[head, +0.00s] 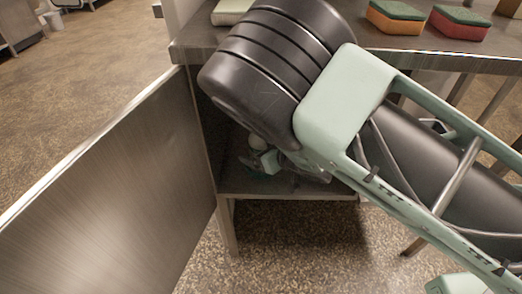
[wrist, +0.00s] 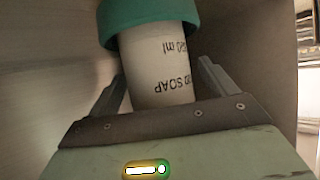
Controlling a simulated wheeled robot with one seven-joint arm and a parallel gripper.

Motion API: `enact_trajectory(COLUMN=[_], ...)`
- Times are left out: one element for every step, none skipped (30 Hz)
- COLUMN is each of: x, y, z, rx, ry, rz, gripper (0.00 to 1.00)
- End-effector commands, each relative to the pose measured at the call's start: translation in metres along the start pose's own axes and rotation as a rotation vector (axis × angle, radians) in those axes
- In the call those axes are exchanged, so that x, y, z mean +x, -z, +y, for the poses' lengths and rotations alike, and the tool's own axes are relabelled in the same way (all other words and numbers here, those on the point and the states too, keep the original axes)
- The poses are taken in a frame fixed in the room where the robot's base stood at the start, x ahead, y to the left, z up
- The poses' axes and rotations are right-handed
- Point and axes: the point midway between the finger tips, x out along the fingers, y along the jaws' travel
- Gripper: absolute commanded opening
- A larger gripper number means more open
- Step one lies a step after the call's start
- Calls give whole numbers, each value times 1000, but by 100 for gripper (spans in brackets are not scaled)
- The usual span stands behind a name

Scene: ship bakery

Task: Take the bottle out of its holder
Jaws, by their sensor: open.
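The bottle (wrist: 160,75) is white, with dark print reading "SOAP" upside down in the wrist view. Its end at the top of that picture sits in a wide teal cup-like piece (wrist: 150,14), which looks like the holder. My gripper (wrist: 163,82) is open, with one finger on each side of the bottle. I cannot tell whether either finger touches it. My own arm covers much of the opening, and the bottle and holder cannot be made out clearly there.
The cabinet's metal door (head: 110,190) stands open at the left. The cabinet floor (head: 285,187) is below my gripper, and the counter top (head: 425,62) is above it. Sponges (head: 396,16) lie on the counter. Cabinet walls are close around my gripper.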

Motion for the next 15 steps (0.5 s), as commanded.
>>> enact_trajectory(x=[0, 0, 0, 0, 0, 0, 0, 0, 0, 0, 0, -1, -1, -1, -1], y=[0, 0, 0, 0, 0, 0, 0, 0, 0, 2, 2, 2, 1, 1, 2], z=[0, 0, 0, 0, 0, 0, 0, 0, 0, 0, 0, 0, 0, 0, 0], rx=[0, 0, 0, 0, 0, 0, 0, 0, 0, 0, 0, 0, 0, 0, 0], ry=[0, 0, 0, 0, 0, 0, 0, 0, 0, 0, 0, 0, 0, 0, 0], rz=[0, 0, 0, 0, 0, 0, 0, 0, 0, 3, 3, 3, 3, 3, 3], gripper=[84, 84, 76, 68, 59, 48, 40, 31, 20, 15, 15, 15, 15, 15, 15])
